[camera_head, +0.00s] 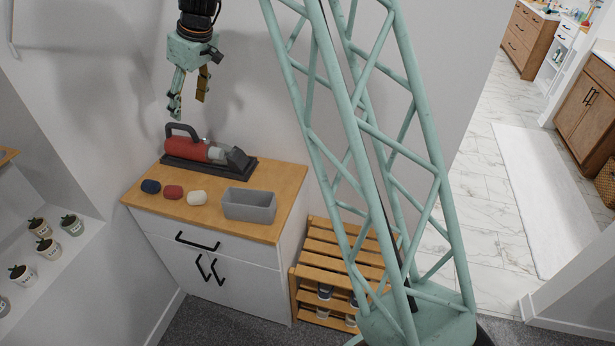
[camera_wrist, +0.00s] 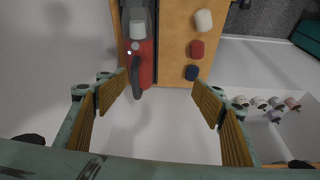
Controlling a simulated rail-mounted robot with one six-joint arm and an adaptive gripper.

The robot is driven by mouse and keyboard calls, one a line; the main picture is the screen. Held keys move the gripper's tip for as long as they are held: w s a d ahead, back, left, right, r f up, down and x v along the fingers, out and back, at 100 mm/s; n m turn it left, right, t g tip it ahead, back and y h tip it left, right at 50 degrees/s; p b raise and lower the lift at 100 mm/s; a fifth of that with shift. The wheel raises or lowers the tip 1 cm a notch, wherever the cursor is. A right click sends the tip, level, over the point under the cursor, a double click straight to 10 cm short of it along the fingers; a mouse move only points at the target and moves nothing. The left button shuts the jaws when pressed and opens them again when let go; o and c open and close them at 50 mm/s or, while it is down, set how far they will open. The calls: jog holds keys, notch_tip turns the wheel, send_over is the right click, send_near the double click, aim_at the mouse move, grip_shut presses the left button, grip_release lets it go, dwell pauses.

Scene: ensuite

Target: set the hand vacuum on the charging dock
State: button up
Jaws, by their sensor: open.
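The red and grey hand vacuum (camera_head: 190,149) lies along a dark flat base that looks like the charging dock (camera_head: 188,166), at the back of the wooden cabinet top. Its dark looped handle is at the left and its dark nozzle at the right. Whether it is fully seated on the base I cannot tell. My gripper (camera_head: 188,104) hangs above the handle end, open and empty, apart from the vacuum. In the wrist view the vacuum (camera_wrist: 144,64) runs up from between the spread fingers, its handle (camera_wrist: 137,80) nearer the left finger.
On the cabinet top (camera_head: 232,227) are a blue lump (camera_head: 150,186), a red one (camera_head: 173,191), a white one (camera_head: 197,197) and a grey bin (camera_head: 249,206). A slatted wooden rack (camera_head: 341,250) stands to the right. Potted plants (camera_head: 49,247) sit on a shelf at left. The wall is close behind.

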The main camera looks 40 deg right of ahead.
jog(key=s+a+r+m, duration=0.1)
jog(key=s+r, duration=0.5)
jog(key=s, duration=0.5)
jog(key=s+a+r+m+h, duration=0.1)
jog(key=s+r, duration=0.6)
jog(key=s, duration=0.4)
jog(key=s+r+m, duration=0.1)
jog(key=s+r, duration=0.5)
jog(key=s, duration=0.5)
jog(key=s+d+f+m+h, duration=0.1)
jog(key=s+f+m, duration=0.1)
jog(key=s, duration=2.9)
jog(key=shift+s+d+m, duration=0.15)
jog(key=shift+s+m, duration=0.05)
jog(key=shift+m, duration=0.5)
jog(key=shift+f, duration=0.15)
jog(key=shift+t, duration=0.3)
notch_tip(320, 180, down, 5)
jog(key=b, duration=0.5)
jog(key=shift+w+f+b, duration=0.15)
jog(key=shift+b, duration=0.25)
